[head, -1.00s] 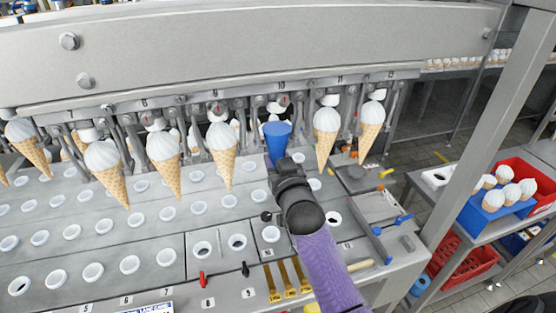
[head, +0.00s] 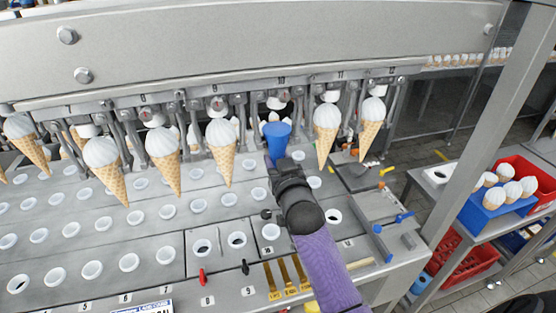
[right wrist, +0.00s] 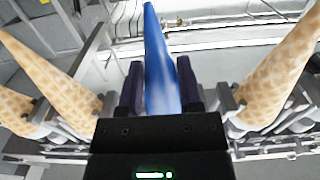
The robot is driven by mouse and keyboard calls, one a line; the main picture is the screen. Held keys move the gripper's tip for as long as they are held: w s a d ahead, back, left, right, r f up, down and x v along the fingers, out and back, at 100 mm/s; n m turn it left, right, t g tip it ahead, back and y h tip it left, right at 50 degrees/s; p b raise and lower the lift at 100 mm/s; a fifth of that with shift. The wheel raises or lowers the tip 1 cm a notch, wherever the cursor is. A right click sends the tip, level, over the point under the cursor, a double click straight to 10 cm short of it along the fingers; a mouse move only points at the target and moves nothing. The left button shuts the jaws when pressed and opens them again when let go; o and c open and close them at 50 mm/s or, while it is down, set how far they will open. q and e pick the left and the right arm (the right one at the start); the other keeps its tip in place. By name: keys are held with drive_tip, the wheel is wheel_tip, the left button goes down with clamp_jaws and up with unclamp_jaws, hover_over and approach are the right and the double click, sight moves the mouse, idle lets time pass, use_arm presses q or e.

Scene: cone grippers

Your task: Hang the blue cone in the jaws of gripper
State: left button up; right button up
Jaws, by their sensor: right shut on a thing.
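The blue cone (head: 277,140) is in the head view, at the row of hanging cones under the machine's beam, in the gap between two white-topped cones. My right gripper (head: 283,166) is shut on it from the near side. In the right wrist view the blue cone (right wrist: 160,75) stands between the two dark fingers of my right gripper (right wrist: 160,92), its narrow tip away from the palm. The machine's metal jaws (head: 278,100) are just above the blue cone's top; whether they touch it I cannot tell. My left gripper is not in view.
White-topped cones hang close on both sides, one at left (head: 222,150) and one at right (head: 326,130). Below is a grey slab (head: 215,215) with rows of white-rimmed holes. A shelf at right holds a blue crate (head: 485,215) and a red crate (head: 530,172).

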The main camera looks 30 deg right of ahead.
drive_tip(key=o, duration=1.3)
drive_tip(key=p+v, duration=0.5)
drive_tip(key=v, duration=0.4)
idle(0.5)
